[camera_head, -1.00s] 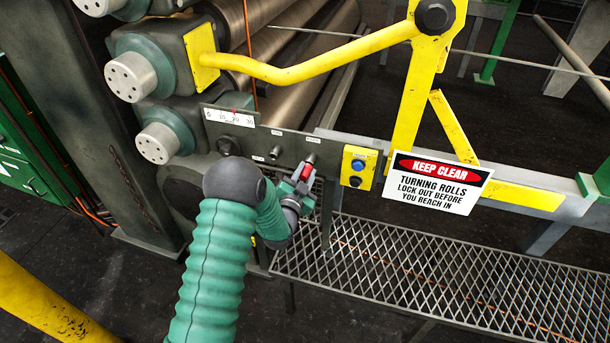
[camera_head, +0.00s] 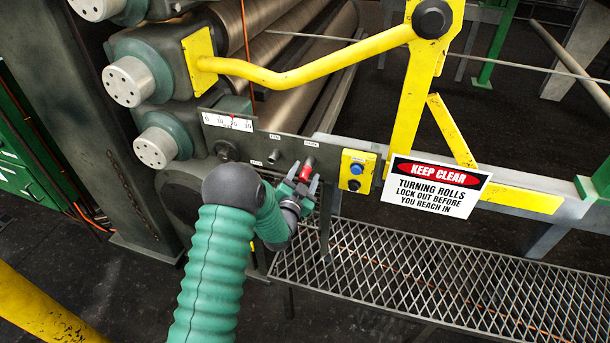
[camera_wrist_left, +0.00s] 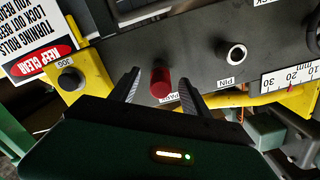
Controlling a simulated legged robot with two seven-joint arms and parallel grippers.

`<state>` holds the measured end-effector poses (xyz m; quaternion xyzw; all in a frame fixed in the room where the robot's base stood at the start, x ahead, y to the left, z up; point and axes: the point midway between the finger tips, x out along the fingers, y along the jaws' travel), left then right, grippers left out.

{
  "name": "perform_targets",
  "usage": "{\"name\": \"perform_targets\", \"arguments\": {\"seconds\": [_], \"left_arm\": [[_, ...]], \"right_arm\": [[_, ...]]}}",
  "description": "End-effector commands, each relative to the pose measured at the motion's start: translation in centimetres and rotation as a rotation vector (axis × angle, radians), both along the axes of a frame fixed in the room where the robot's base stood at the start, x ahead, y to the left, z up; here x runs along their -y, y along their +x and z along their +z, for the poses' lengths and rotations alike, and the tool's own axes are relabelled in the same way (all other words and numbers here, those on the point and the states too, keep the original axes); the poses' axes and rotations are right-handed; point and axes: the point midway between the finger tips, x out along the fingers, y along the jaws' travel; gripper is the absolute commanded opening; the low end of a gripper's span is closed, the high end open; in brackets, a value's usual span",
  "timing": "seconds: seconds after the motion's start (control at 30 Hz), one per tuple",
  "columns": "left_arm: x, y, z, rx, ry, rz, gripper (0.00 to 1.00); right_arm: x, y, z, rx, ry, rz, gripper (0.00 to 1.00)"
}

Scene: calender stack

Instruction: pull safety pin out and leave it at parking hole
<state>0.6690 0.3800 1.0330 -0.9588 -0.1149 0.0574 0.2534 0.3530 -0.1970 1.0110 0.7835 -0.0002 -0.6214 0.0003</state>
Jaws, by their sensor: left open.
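The safety pin has a red grip (camera_head: 306,172), which also shows in the left wrist view (camera_wrist_left: 161,82). It stands out from the dark plate (camera_head: 262,146) at the right-hand hole, whose label is partly hidden and seems to read PARK. How deep it sits is hidden. The other hole, labelled PIN (camera_wrist_left: 236,55), is an empty pale ring in the wrist view. My left gripper (camera_head: 302,182) is open, with one finger on each side of the red grip and a gap to both fingers in the wrist view (camera_wrist_left: 159,91). My right gripper is out of view.
A blue-button yellow box (camera_head: 357,170) and the KEEP CLEAR sign (camera_head: 437,184) stand right of the gripper. A yellow lever (camera_head: 300,74) crosses above, before the rolls. A mesh step (camera_head: 430,275) lies below. A millimetre scale (camera_head: 228,121) tops the plate.

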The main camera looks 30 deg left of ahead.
Motion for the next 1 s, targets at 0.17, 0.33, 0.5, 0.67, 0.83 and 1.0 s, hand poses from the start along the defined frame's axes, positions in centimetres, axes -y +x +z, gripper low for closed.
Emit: {"name": "perform_targets", "arguments": {"seconds": [0.17, 0.33, 0.5, 0.67, 0.83, 1.0], "left_arm": [[0.0, 0.0, 0.0, 0.0, 0.0, 0.0, 0.65], [0.0, 0.0, 0.0, 0.0, 0.0, 0.0, 0.65], [0.0, 0.0, 0.0, 0.0, 0.0, 0.0, 0.65], [0.2, -0.8, 0.0, -0.001, 0.0, 0.0, 0.65], [0.6, -2.2, 0.0, -0.001, 0.0, 0.0, 0.65], [0.9, -3.6, 0.0, -0.002, 0.001, 0.0, 0.65]], "right_arm": [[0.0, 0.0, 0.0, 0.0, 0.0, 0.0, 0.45], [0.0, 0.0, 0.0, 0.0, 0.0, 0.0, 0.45], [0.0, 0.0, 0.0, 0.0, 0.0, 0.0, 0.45], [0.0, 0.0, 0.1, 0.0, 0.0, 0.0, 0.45], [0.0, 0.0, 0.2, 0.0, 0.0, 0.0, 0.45], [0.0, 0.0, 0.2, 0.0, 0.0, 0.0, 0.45]]}}
